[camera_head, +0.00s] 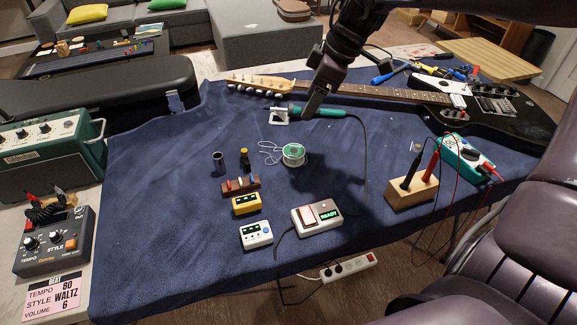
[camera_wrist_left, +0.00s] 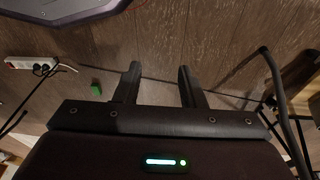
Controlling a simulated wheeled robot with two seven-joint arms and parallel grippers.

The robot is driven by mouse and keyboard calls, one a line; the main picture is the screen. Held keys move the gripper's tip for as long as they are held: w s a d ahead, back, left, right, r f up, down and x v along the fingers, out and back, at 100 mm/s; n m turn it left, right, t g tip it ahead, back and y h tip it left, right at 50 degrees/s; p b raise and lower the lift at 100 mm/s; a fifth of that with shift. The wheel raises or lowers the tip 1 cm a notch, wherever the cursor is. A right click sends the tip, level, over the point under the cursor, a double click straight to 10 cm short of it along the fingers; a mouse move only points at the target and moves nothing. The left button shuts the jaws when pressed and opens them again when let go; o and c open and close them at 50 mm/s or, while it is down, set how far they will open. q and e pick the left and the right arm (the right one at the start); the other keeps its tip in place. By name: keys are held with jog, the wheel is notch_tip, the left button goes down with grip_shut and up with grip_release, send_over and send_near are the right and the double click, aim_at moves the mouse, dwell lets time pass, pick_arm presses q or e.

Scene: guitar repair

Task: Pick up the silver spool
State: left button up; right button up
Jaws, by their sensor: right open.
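The silver spool (camera_head: 293,155) stands on the blue cloth near the middle of the table, with a green and white face and loose wire curling out to its left. My right gripper (camera_head: 308,114) hangs above and beyond the spool, near the green soldering iron (camera_head: 325,111). It is apart from the spool and open, though its fingers are hard to separate in the head view. My left gripper (camera_wrist_left: 158,74) shows in the left wrist view, open and empty, over the wooden floor. The spool does not show in that view.
A guitar (camera_head: 480,104) lies along the back right. A wooden block (camera_head: 412,193) with probes stands right of the spool. A READY box (camera_head: 316,218), yellow box (camera_head: 246,205) and small dark bottle (camera_head: 244,159) are nearby.

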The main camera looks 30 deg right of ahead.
jog(key=b, duration=0.4)
send_near(295, 150)
jog(key=b+x, duration=0.3)
jog(key=x, duration=0.5)
jog(key=shift+s+f+b, duration=0.1)
jog(key=shift+f+b, duration=0.1)
jog(key=shift+b, duration=0.1)
jog(key=shift+w+a+f, duration=0.2)
jog(key=shift+f, duration=0.25)
jog(key=c, duration=1)
pick_arm(q)
jog(key=w+d+r+m+t+h, duration=0.1)
jog(key=w+d+r+t, duration=0.1)
jog(key=r, duration=0.8)
jog(key=shift+w+d, duration=0.55)
jog(key=shift+d, duration=0.3)
jog(key=shift+r, duration=0.15)
pick_arm(e)
jog(key=shift+r, duration=0.15)
